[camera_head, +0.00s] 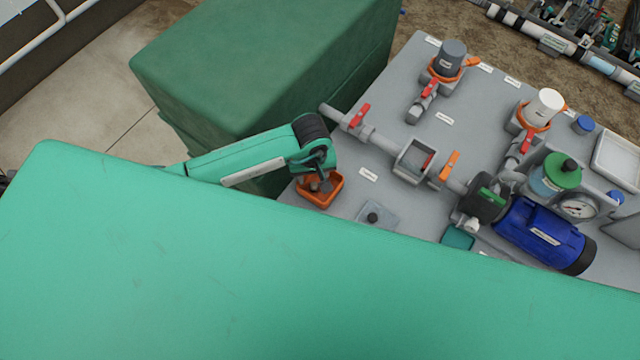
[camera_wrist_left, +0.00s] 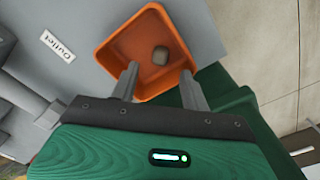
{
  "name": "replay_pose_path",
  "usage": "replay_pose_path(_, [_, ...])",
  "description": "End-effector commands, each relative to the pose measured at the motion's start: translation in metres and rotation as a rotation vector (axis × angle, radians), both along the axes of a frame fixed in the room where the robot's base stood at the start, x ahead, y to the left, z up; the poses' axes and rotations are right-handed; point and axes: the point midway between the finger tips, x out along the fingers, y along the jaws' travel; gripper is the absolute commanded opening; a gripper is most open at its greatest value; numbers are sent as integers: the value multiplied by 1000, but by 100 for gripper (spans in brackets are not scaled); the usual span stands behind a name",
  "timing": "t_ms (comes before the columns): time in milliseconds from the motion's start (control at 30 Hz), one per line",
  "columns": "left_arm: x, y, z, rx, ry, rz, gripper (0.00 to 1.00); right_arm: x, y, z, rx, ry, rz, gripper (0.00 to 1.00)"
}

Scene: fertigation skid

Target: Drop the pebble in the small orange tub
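The small orange tub (camera_head: 326,201) sits at the left edge of the grey skid panel. In the left wrist view, the tub (camera_wrist_left: 112,52) shows from above, with the grey-brown pebble (camera_wrist_left: 160,55) within its walls. My left gripper (camera_head: 321,186) points down over the tub. In the left wrist view, the fingers of this gripper (camera_wrist_left: 158,71) stand apart with nothing between them. The pebble lies beyond the fingertips, clear of both fingers. In the head view, the pebble cannot be clearly told from the fingers. My right gripper is not in view.
Right of the tub are a small plate with a black knob (camera_head: 373,217), grey pipework with red-handled valves (camera_head: 358,117) and a blue pump (camera_head: 540,233). A large dark green block (camera_head: 260,75) stands behind my left arm. A wide teal surface hides the foreground.

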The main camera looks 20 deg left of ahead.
Motion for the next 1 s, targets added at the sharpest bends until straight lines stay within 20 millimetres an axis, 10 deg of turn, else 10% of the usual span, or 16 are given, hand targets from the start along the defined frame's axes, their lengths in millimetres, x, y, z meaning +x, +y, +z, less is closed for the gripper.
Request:
replay_pose_path(267, [2, 0, 14, -1, -4, -2, 46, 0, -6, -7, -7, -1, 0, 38])
replay_pose_path(700, [1, 0, 107, 0, -5, -2, 46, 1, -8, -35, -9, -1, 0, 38])
replay_pose_path(1000, [0, 0, 136, 0, -1, 0, 46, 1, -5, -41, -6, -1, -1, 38])
